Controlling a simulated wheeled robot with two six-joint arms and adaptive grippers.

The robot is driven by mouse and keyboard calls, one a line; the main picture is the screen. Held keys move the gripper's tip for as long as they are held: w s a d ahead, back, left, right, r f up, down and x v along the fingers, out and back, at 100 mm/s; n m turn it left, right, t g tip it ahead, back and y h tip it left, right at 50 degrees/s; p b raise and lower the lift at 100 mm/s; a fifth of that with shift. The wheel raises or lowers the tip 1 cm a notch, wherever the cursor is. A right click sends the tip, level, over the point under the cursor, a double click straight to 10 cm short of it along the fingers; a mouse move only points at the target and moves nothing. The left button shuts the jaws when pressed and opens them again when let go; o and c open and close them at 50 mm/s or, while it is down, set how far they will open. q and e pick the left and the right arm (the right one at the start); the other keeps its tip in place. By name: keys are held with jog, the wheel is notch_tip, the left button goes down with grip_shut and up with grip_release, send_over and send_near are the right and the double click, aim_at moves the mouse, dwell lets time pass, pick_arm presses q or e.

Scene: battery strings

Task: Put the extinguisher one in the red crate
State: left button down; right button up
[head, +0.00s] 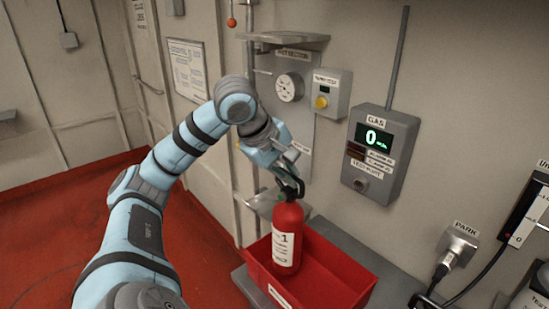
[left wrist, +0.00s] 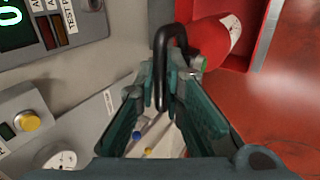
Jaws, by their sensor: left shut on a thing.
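The red extinguisher (head: 287,238) with a white label marked 1 stands nearly upright within the outline of the red crate (head: 340,272). Its base is below the crate's rim in the head view; I cannot tell if it rests on the crate floor. My left gripper (head: 288,176) is above it, shut on its black handle. In the left wrist view the fingers (left wrist: 164,88) close around the black handle loop (left wrist: 160,45), with the extinguisher body (left wrist: 208,40) beyond and the crate (left wrist: 268,22) at the upper right. My right gripper is not in view.
The crate sits on a grey shelf (head: 355,250) along the wall. A gas meter box (head: 378,150) and a yellow-button box (head: 328,92) hang above on the wall. A park socket (head: 455,248) with a cable is to the right. Red floor is open on the left.

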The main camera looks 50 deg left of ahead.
aim_at(285, 193)
pick_arm(q)
notch_tip(285, 193, down, 5)
jog(key=b, duration=0.3)
jog(key=shift+a, duration=0.15)
jog(key=shift+r, duration=0.1)
jog(key=shift+b, duration=0.3)
jog(key=shift+f, duration=0.55)
jog(key=c, duration=1.8)
grip_release()
jog(key=shift+c, duration=0.2)
jog(key=shift+o, duration=0.7)
jog(key=shift+s+d+r, duration=0.1)
jog(key=shift+s+d, duration=0.1)
jog(key=shift+d, duration=0.05)
